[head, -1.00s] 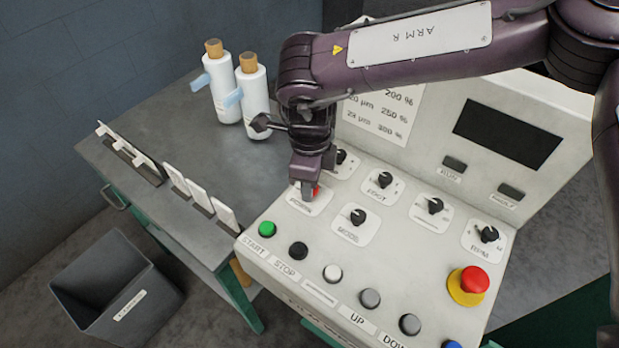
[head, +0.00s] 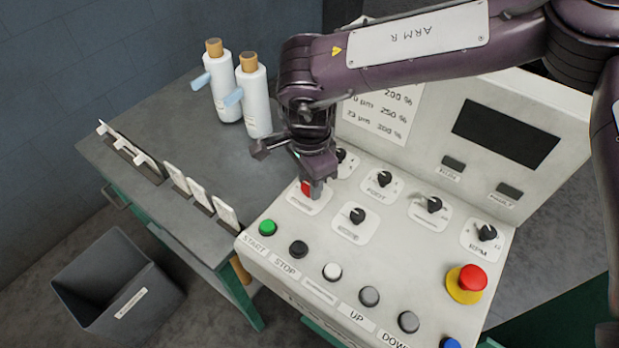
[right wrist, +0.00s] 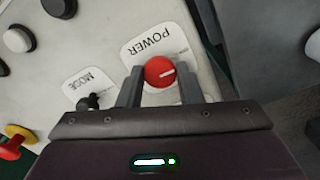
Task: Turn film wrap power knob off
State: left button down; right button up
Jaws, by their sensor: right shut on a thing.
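The red power knob (head: 306,188) sits on its white POWER plate at the left end of the control panel (head: 400,265). In the right wrist view the knob (right wrist: 159,72) shows a white pointer line running toward the right. My right gripper (head: 312,192) comes down over the knob from above. In the right wrist view the fingers of my right gripper (right wrist: 159,85) stand on either side of the knob, shut on it. The fingers hide part of the knob in the head view. My left gripper is not in view.
Black knobs, including the MODE knob (head: 357,215), stand close by. The green START button (head: 268,227) and black STOP button (head: 298,249) lie in front. A red emergency stop (head: 473,279) is at the right. White bottles (head: 256,100) stand on the grey table behind.

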jog(key=shift+w+r, duration=0.1)
dwell(0.3)
jog(key=o, duration=1)
jog(key=shift+c, duration=0.2)
notch_tip(320, 180, up, 8)
jog(key=shift+f+b, duration=0.1)
jog(key=shift+b, duration=0.6)
